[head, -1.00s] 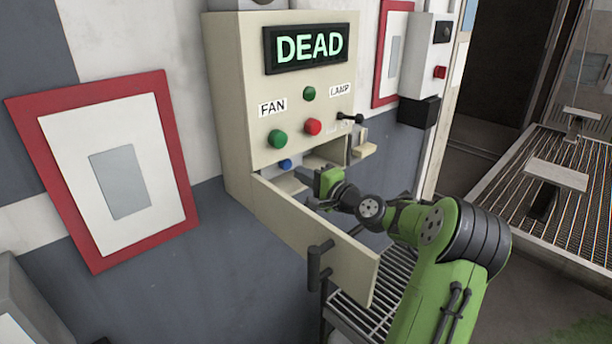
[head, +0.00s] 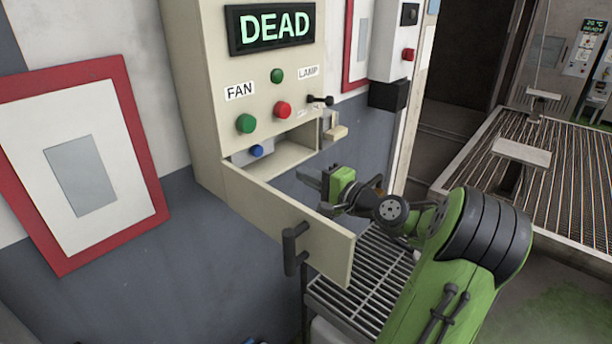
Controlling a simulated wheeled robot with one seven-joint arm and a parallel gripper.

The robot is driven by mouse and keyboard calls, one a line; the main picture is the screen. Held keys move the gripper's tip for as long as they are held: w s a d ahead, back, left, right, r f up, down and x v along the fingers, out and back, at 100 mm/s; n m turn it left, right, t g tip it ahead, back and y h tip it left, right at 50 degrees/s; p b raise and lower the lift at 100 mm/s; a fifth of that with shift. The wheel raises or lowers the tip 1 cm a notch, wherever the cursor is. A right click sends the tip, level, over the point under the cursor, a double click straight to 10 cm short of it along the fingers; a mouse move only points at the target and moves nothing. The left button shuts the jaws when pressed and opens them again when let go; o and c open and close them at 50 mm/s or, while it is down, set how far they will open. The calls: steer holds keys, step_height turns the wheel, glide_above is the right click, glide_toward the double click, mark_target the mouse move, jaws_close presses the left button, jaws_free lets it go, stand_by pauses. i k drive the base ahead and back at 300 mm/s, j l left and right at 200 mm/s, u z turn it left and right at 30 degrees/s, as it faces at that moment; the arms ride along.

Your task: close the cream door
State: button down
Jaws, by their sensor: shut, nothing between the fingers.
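The cream door (head: 295,222) stands open at the bottom of the cream control cabinet (head: 205,100), swung out toward me from its left side. Its black handle (head: 292,248) is on the outer face near the free end. Behind it the compartment (head: 290,155) is open, with a blue button (head: 256,151) inside at the left. My gripper (head: 308,181) is shut and empty. It is on the inner side of the door, in front of the compartment, pointing left. I cannot tell whether it touches the door.
The cabinet carries a DEAD display (head: 272,26), green and red buttons, and a black lever (head: 320,100). A small cream latch block (head: 335,131) sticks out at its right edge. A slatted grey bench (head: 365,280) is below my arm. A red-framed panel (head: 85,165) hangs at left.

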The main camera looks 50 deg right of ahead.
mark_target(316, 240)
steer(key=k+l, duration=0.3)
steer(key=k, duration=0.15)
steer(key=k+l, duration=0.35)
steer(key=k, duration=0.1)
